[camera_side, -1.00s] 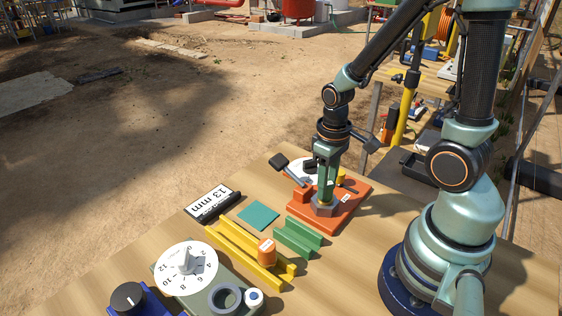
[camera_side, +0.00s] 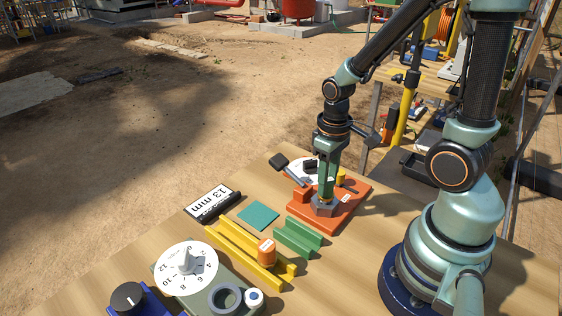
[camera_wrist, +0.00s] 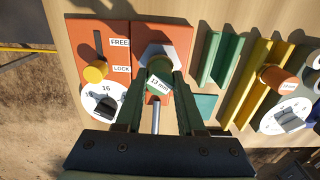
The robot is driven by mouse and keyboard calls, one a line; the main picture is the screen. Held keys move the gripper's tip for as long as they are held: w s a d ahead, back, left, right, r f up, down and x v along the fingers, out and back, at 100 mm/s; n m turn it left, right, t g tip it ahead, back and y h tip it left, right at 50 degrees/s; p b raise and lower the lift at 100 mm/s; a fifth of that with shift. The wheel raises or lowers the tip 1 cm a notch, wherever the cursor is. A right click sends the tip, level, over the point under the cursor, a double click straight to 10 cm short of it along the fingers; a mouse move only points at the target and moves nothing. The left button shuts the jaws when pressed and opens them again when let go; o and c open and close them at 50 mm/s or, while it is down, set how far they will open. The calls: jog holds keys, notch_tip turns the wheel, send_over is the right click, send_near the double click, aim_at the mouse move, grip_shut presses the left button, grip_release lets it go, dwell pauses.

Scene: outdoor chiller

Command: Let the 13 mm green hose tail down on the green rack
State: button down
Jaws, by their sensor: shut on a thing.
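The green hose tail (camera_wrist: 160,74), with a white 13 mm label, is between the jaws of my gripper (camera_wrist: 158,82) in the wrist view. My gripper is shut on it. In the side view my gripper (camera_side: 327,188) points down over the grey hex nut (camera_side: 322,207) on the orange board (camera_side: 343,213). I cannot tell whether the tail's lower end is still in the nut or just above it. The green rack (camera_side: 295,240) is empty and lies in front of the board; it also shows right of my gripper in the wrist view (camera_wrist: 221,55).
A yellow rack (camera_side: 235,248) holds an orange fitting (camera_side: 266,251). A teal square (camera_side: 259,216) and a 13 mm sign (camera_side: 212,203) lie beyond the racks. A yellow knob (camera_wrist: 96,71) sits at the FREE/LOCK slot. A white dial (camera_side: 185,266) is at the near left.

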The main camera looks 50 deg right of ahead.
jog(key=shift+r, duration=0.2)
jog(key=shift+r, duration=2.4)
jog(key=c, duration=1.5)
grip_release()
grip_shut()
